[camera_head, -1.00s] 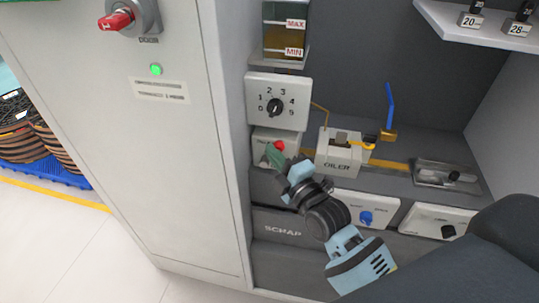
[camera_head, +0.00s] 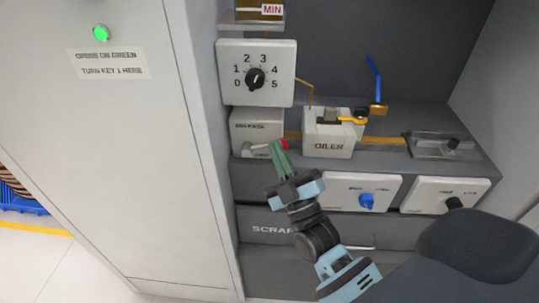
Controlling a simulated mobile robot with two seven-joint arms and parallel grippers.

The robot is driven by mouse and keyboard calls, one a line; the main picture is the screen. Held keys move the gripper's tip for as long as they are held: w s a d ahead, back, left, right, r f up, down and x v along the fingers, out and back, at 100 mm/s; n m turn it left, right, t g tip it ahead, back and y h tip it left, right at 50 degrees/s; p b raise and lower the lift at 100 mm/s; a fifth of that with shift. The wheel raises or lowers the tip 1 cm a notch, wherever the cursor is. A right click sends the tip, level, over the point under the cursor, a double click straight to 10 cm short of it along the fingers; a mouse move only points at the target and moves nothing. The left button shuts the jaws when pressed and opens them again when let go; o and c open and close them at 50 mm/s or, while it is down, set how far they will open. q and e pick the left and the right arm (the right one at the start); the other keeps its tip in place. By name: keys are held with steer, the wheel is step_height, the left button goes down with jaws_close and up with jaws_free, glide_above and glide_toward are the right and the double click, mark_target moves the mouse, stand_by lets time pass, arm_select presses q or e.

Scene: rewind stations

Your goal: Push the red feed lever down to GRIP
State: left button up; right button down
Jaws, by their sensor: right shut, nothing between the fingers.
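The red feed lever's knob (camera_head: 284,144) shows at the lower right of a small grey box (camera_head: 245,119). A pale shaft (camera_head: 256,149) runs from the box toward the knob, roughly level. The box's label is too blurred to read, so I cannot confirm the GRIP mark. My right gripper (camera_head: 278,148) is shut and empty, with green fingertips. The tips overlap the left part of the knob in the picture; I cannot tell whether they touch it. My left gripper is not in view.
The numbered dial (camera_head: 255,78) is above the lever box. Panels with a blue knob (camera_head: 366,201) and a black knob (camera_head: 454,203) sit below. A tall cabinet (camera_head: 110,180) is at left.

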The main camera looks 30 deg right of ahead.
arm_select(q)
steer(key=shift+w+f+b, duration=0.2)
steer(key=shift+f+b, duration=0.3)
steer(key=shift+b, duration=0.05)
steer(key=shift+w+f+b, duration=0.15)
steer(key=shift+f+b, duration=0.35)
arm_select(e)
steer(key=m+h, duration=0.1)
steer(key=f+m+h, duration=0.1)
steer(key=m, duration=0.1)
steer(key=f+m+h, duration=0.1)
steer(key=shift+s+d+f+t+h, duration=0.15)
steer(key=shift+d+f+t+h, duration=0.05)
steer(key=shift+d+t+h, duration=0.1)
steer(key=shift+f, duration=0.1)
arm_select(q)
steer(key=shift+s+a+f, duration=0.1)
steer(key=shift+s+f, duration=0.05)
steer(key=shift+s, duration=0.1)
